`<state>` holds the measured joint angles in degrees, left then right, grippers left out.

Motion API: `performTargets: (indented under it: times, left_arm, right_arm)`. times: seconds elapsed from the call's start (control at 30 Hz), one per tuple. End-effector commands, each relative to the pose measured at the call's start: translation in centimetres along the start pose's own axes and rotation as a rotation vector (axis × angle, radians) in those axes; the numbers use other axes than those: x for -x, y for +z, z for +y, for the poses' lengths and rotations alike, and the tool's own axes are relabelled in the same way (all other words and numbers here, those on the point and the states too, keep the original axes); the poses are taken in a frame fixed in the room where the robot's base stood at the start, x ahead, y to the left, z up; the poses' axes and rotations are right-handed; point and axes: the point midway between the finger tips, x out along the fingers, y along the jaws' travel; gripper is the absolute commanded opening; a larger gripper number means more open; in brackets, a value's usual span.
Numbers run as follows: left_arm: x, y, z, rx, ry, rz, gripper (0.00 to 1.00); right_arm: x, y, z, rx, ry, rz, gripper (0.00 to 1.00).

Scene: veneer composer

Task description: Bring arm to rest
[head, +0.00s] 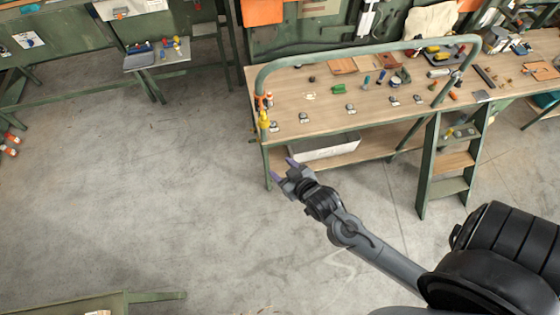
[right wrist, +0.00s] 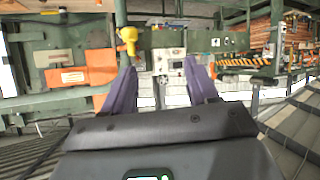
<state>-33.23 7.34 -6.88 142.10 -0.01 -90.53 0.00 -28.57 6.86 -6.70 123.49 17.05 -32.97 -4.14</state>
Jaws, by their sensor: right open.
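My right gripper (head: 283,170) is in the head view, its arm coming in from the lower right. It is held in front of the near left corner of the wooden workbench (head: 385,112). Its two purple fingers are spread apart with nothing between them. In the right wrist view the gripper (right wrist: 162,82) also shows open and empty. My left gripper is not in view.
A green rail (head: 370,47) arches over the workbench, which carries several small parts. A white box (head: 325,147) sits on its lower shelf, and a green step unit (head: 453,160) stands at its front. Grey floor (head: 140,190) to the left is clear.

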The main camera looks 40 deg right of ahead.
Motion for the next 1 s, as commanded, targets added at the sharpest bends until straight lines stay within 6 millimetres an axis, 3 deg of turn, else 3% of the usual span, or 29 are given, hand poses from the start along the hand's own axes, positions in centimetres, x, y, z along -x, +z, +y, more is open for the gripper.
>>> performTargets:
  times: [0.23, 0.33, 0.47, 0.7, 1.0]
  left_arm:
    - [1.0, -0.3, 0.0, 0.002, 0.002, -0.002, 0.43]
    - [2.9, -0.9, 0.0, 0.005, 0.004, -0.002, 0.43]
    - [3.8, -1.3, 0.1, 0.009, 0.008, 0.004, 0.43]
    - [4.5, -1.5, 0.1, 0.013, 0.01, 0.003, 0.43]
    - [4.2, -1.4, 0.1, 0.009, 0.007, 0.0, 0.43]
  right_arm:
    - [0.8, -0.4, 0.1, 0.001, 0.0, -0.011, 0.58]
    - [3.3, -3.0, -0.5, 0.007, -0.036, -0.019, 0.58]
    - [6.1, -2.9, -2.3, 0.032, -0.116, -0.169, 0.58]
    - [11.9, -1.0, -4.0, 0.118, -0.211, -0.489, 0.58]
    - [15.5, 1.8, -3.6, 0.179, -0.222, -0.73, 0.58]
